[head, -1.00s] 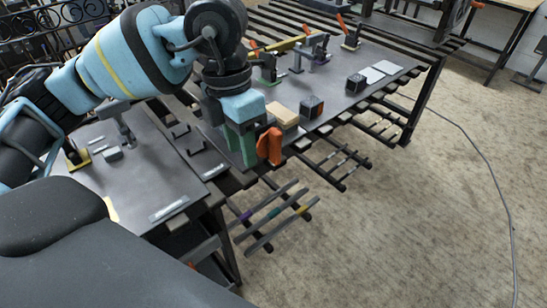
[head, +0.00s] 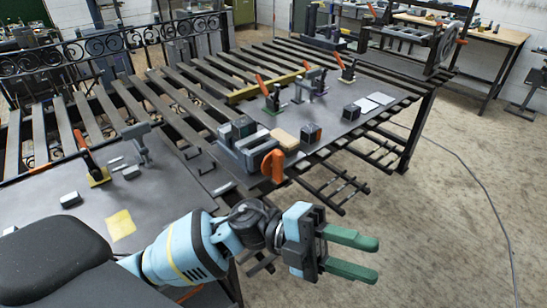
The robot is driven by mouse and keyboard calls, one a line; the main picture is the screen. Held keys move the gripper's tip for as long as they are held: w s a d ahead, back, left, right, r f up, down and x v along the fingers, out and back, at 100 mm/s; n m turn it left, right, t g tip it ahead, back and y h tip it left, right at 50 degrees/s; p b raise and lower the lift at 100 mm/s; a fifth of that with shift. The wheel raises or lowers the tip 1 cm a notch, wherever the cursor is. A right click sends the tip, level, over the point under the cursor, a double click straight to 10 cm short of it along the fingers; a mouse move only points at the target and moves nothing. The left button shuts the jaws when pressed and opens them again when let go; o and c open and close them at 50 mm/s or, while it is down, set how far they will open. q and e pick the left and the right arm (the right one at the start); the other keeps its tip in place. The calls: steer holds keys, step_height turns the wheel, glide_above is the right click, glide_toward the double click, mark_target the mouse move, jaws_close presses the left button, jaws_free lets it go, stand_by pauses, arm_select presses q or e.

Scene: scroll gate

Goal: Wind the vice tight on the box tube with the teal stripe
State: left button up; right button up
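The grey vice (head: 247,157) stands at the front edge of the dark table plate, with its orange handle (head: 272,166) on the near right side. A dark block-like piece with a green-teal face (head: 243,127) shows at the vice's back. I cannot tell whether it is the striped box tube or whether the jaws touch it. My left gripper (head: 376,258) has two green fingers spread apart with nothing between them. It is over the floor in front of the table, to the right of and nearer than the vice, clear of the handle. My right gripper is not in view.
A tan block (head: 285,138) and a dark cube (head: 311,133) sit right of the vice. Toggle clamps with orange levers (head: 270,93) stand behind. A yellow bar (head: 262,88) lies across the slats. A yellow sheet (head: 121,225) lies on the left plate. Floor at right is open.

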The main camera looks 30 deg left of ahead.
arm_select(q)
steer(key=w+a+f+n+t+y, duration=0.1)
steer(key=a+f+n+t+y, duration=0.25)
steer(key=f+n+t, duration=0.35)
steer(key=w+a+f+n+t+y+p, duration=0.1)
steer(key=a+f+n+t+y, duration=0.35)
steer(key=n, duration=0.55)
steer(key=w+a+f+n+t+y, duration=0.2)
steer(key=f+n+t+y, duration=0.2)
steer(key=f+n+t, duration=0.3)
steer(key=s+a+f+n+g+y, duration=0.3)
steer(key=s+a+f+n, duration=0.1)
steer(key=s+f, duration=0.5)
steer(key=s+a+f+n+g+y, duration=0.4)
steer(key=s+f, duration=0.6)
steer(key=s, duration=0.1)
steer(key=shift+s+a+f+n+y+p, duration=0.15)
steer(key=shift+s+f+n+y+p, duration=0.15)
steer(key=shift+s+n+p, duration=0.15)
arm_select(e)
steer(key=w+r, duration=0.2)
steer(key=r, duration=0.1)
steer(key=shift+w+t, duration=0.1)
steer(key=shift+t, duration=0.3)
